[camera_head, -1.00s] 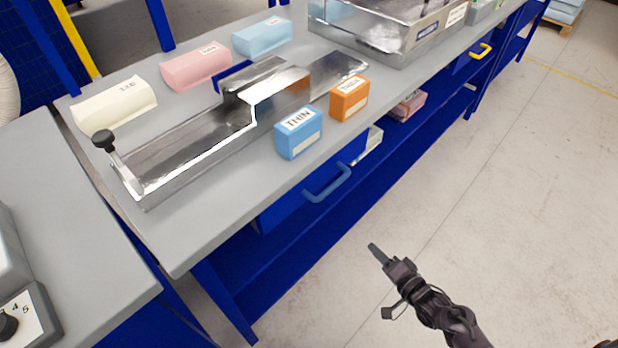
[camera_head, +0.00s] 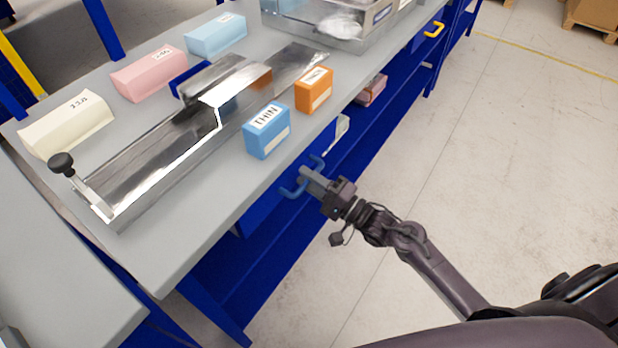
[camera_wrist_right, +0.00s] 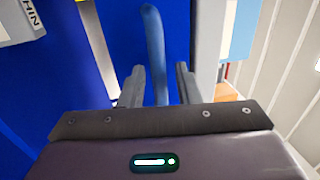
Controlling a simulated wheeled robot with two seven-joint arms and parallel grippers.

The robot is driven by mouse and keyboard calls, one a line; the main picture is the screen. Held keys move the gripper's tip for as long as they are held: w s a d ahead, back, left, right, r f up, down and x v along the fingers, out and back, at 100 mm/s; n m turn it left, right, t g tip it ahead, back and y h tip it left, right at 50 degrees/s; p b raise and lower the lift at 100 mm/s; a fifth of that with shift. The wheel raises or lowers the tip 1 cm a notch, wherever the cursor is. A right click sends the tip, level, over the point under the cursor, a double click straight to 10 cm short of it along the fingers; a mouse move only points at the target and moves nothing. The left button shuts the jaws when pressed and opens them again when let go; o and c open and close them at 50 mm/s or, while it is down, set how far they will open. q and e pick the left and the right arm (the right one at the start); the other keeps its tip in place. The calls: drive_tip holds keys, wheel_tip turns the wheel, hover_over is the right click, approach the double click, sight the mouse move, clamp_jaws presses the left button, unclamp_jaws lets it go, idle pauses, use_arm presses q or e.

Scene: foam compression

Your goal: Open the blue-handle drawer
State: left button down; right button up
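The blue handle (camera_head: 291,191) is a curved bar on the blue drawer (camera_head: 262,212) under the front edge of the workbench. The drawer looks closed. My right gripper (camera_head: 306,177) is at the handle and covers its middle in the head view. In the right wrist view, the handle (camera_wrist_right: 155,50) runs between the two fingers of my right gripper (camera_wrist_right: 161,85). The fingers are apart, with visible gaps on both sides of the bar. My left gripper is not in view.
On the grey workbench (camera_head: 190,235) stand a blue THIN block (camera_head: 266,132), an orange block (camera_head: 314,90) and a metal fixture (camera_head: 150,150). A yellow handle (camera_head: 434,30) is farther along the bench.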

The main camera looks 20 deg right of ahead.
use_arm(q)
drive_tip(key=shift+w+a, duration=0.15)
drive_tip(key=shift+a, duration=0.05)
use_arm(e)
drive_tip(key=shift+c, duration=0.2)
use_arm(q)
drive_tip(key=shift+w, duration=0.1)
use_arm(e)
clamp_jaws()
